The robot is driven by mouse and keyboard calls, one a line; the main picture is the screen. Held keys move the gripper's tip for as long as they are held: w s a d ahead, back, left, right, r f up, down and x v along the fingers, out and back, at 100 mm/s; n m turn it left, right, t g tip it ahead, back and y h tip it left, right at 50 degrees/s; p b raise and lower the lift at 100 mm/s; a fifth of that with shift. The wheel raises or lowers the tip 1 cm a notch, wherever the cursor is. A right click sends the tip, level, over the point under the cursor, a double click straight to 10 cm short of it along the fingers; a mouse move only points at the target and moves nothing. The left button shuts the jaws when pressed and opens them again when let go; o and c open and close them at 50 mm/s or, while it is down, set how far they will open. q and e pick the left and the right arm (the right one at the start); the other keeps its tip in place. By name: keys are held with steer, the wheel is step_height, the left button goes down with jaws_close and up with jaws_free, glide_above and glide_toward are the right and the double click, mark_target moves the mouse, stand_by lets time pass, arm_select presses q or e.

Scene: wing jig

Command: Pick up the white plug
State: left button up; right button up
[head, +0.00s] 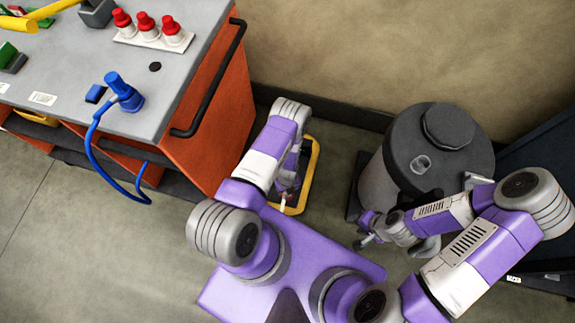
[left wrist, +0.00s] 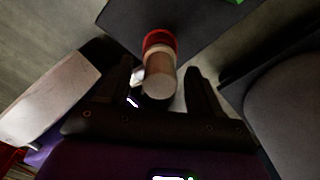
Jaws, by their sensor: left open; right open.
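In the left wrist view a short cylinder with a pale end and a red collar, seemingly the white plug (left wrist: 158,82), stands end-on between the two dark fingers of my left gripper (left wrist: 165,92). The fingers are open, one on each side of it; I cannot tell whether either touches it. In the head view my left gripper (head: 288,190) is low beside the orange cabinet, mostly hidden by its own arm, with a small pale piece showing near its tip. My right gripper (head: 366,230) is open and appears empty, in front of the grey drum.
The grey-topped bench (head: 62,70) carries a white strip with three red-topped plugs (head: 148,30) and a blue plug (head: 124,92) with a hanging blue cable. A yellow frame (head: 312,172) is beside my left gripper. The grey drum (head: 440,150) stands right. Floor is clear at lower left.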

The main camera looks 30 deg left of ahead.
arm_select(q)
steer(key=c, duration=1.1)
steer(key=shift+r, duration=0.15)
step_height(320, 180, up, 10)
steer(key=p, duration=0.4)
steer(key=shift+r+p, duration=1.05)
steer(key=shift+r, duration=0.35)
